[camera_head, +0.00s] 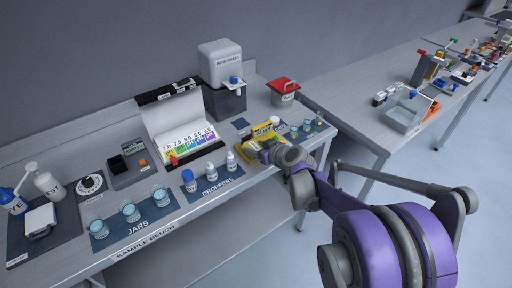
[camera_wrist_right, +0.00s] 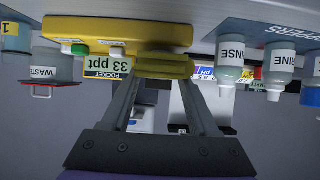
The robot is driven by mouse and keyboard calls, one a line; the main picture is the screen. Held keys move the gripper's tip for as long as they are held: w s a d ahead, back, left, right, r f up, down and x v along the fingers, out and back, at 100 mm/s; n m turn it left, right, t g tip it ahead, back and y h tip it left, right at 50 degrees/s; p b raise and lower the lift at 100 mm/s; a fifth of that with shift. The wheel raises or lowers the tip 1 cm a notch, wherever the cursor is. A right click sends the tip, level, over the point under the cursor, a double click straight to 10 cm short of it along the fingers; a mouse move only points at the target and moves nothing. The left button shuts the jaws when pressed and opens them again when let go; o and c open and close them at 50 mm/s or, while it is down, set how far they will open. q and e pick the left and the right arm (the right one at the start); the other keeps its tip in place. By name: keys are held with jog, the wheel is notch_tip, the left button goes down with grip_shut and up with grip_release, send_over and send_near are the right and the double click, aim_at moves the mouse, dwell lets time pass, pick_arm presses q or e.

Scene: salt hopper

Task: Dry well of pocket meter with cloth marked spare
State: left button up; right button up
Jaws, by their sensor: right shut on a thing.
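The yellow pocket meter (camera_head: 259,137) lies at the right end of the sample bench. In the right wrist view the meter (camera_wrist_right: 115,32) shows upside down, with a green button, a "POCKET" label and a "33 ppt" readout. My right gripper (camera_head: 267,152) is at the meter's front edge. In the wrist view my right gripper (camera_wrist_right: 163,72) is shut on a small yellow folded piece, seemingly a cloth (camera_wrist_right: 165,66), close against the meter. I cannot read a "spare" mark on it, nor tell whether it touches the well, which is hidden. My left gripper is not in view.
Dropper bottles (camera_head: 231,161) stand left of the meter, and jars (camera_head: 130,212) further left. Small cups (camera_head: 307,126) stand to its right. A red-lidded waste pot (camera_head: 285,92) and a white-topped water tank (camera_head: 222,75) stand behind. A second table (camera_head: 385,75) is at right.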

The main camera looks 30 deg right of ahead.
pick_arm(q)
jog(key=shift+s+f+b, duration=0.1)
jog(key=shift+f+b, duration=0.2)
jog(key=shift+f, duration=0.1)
pick_arm(e)
jog(key=shift+f, duration=0.55)
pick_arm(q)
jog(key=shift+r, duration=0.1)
pick_arm(e)
jog(key=shift+r, duration=0.15)
dwell(0.9)
jog(key=shift+r+p, duration=2.3)
jog(key=shift+r, duration=1.2)
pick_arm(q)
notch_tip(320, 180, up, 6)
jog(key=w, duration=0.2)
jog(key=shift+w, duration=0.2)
pick_arm(e)
jog(key=shift+f, duration=0.1)
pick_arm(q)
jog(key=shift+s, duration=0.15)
pick_arm(e)
jog(key=shift+s, duration=0.1)
